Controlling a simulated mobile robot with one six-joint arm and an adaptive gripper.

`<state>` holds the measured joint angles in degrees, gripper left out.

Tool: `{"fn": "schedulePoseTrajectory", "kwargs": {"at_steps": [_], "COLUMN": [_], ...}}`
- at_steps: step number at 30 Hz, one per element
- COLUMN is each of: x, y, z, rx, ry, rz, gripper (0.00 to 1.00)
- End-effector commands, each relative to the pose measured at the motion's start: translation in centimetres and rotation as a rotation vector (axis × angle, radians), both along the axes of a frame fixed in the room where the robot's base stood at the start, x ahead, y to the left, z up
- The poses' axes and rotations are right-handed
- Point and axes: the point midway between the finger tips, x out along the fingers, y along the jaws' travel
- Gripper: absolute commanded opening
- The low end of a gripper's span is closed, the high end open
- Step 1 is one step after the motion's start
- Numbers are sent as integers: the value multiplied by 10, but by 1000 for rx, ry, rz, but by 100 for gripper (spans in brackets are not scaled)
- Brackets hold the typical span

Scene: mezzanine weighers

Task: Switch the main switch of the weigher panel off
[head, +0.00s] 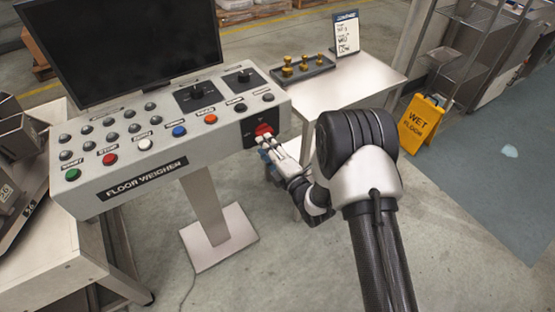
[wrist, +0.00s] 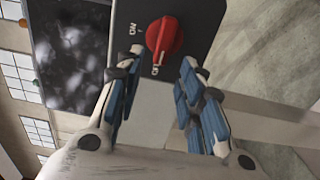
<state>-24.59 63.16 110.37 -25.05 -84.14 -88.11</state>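The main switch (head: 264,130) is a red rotary knob on a dark plate at the right end of the weigher panel's front face (head: 225,137). In the wrist view the knob (wrist: 163,38) sits on its black plate (wrist: 203,20), with ON lettering to its left and OFF lettering just below. Its raised grip runs roughly up and down, with its lower end beside the OFF lettering. My gripper (head: 272,143) is close in front of the switch. In the wrist view my gripper (wrist: 160,70) is open, its blue-padded fingers apart and empty, the knob beyond the gap.
The panel carries several coloured buttons, a joystick (head: 195,92) and a dark monitor (head: 125,40). To the right a table (head: 340,92) holds a tray of brass weights (head: 303,68) and a sign (head: 346,34). A yellow wet-floor sign (head: 421,122) stands on the floor.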

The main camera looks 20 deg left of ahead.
Motion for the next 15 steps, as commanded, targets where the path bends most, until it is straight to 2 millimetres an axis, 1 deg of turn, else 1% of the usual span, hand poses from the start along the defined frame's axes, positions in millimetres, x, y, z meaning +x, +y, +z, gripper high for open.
{"fn": "schedulePoseTrajectory", "kwargs": {"at_steps": [1, 6, 10, 15], "x": [-7, -31, -45, -54], "y": [-10, -38, -54, -64], "z": [-1, -1, -1, 0], "rx": [-2, -2, -2, -1], "ry": [3, 3, 2, 0], "rz": [-2, -3, -2, 0], "gripper": [35, 35, 35, 35]}}
